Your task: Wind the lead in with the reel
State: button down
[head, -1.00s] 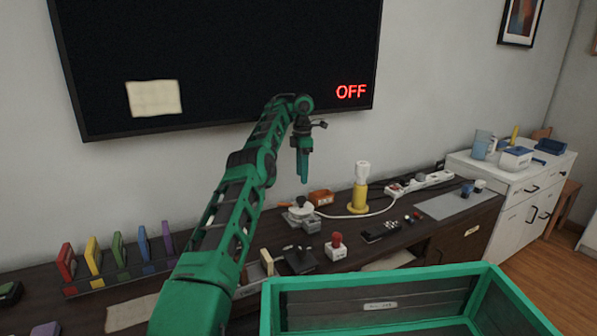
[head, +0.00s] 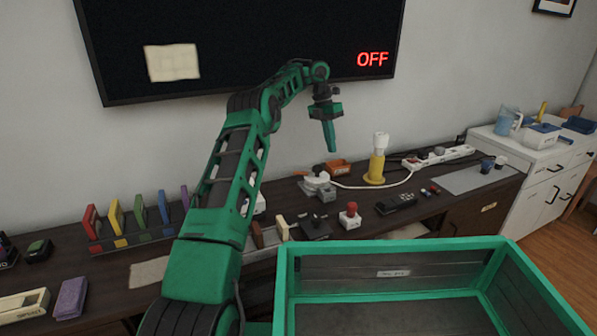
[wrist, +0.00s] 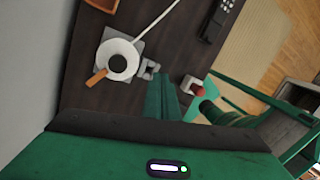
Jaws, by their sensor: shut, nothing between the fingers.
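The reel (head: 315,183) is a white round drum with a dark centre, on a grey base on the dark sideboard. In the wrist view the reel (wrist: 118,60) shows an orange-brown crank handle (wrist: 97,77) sticking out at its lower left. The white lead (head: 375,187) runs from the reel along the top, past the yellow lamp-like stand, toward the power strip (head: 438,157). My gripper (head: 332,148) points down, shut and empty, above and slightly right of the reel, touching nothing. In the wrist view its green fingers (wrist: 163,98) are beside the reel.
An orange tray (head: 338,166) is behind the reel and a yellow-and-white stand (head: 376,165) is to its right. A red-knobbed block (head: 350,216) and a black joystick-like box (head: 314,227) are in front. A green-rimmed bin (head: 400,243) fills the lower right.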

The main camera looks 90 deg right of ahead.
aim_at(313, 175)
jog(key=w+a+f+n+g+h, duration=0.1)
jog(key=w+a+f+n+h, duration=0.2)
jog(key=w+n, duration=0.8)
jog(key=w+a+f+n+g+h, duration=0.25)
jog(key=w+n+h, duration=0.2)
jog(key=n, duration=1.25)
jog(key=shift+t+y, duration=0.25)
jog(key=shift+y, duration=0.2)
jog(key=x, duration=0.9)
jog(key=shift+w+a+f, duration=0.15)
jog(key=shift+w+f, duration=0.15)
jog(key=shift+w, duration=0.05)
jog(key=d, duration=0.3)
jog(key=shift+s+d+f, duration=0.1)
jog(key=shift+s+f, duration=0.15)
jog(key=shift+s, duration=0.15)
jog(key=shift+s+d, duration=0.1)
jog(key=shift+d, duration=0.5)
jog(key=shift+d+m, duration=0.1)
jog(key=shift+m, duration=0.2)
